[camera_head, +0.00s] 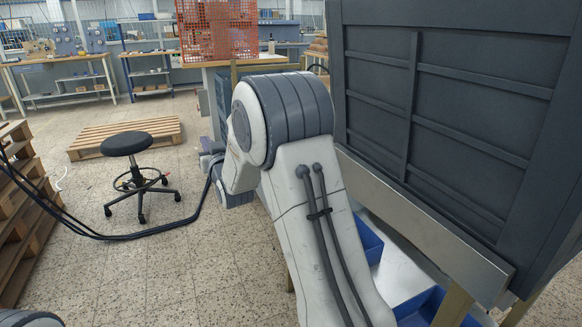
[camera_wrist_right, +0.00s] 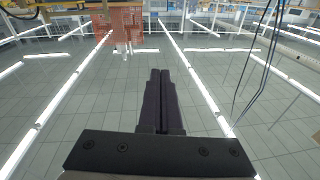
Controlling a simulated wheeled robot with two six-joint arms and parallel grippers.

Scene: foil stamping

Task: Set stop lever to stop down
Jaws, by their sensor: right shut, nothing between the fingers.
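I cannot make out a stop lever in either view. A dark grey panelled cabinet or machine (camera_head: 455,120) fills the right of the head view. My right arm stands in front of its left edge and hides part of what lies behind. My right gripper (camera_wrist_right: 160,72) shows in the right wrist view with its two black fingers together and nothing between them. That view looks up at the ceiling and room, upside down, and no lever is near the fingertips. My left gripper is out of view.
Blue bins (camera_head: 369,240) stand under the metal ledge (camera_head: 425,225) at the right. A black stool (camera_head: 127,144), a wooden pallet (camera_head: 125,136) and stacked pallets (camera_head: 22,215) stand at the left. An orange mesh crate (camera_head: 218,32) is at the back. Speckled floor between them is open.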

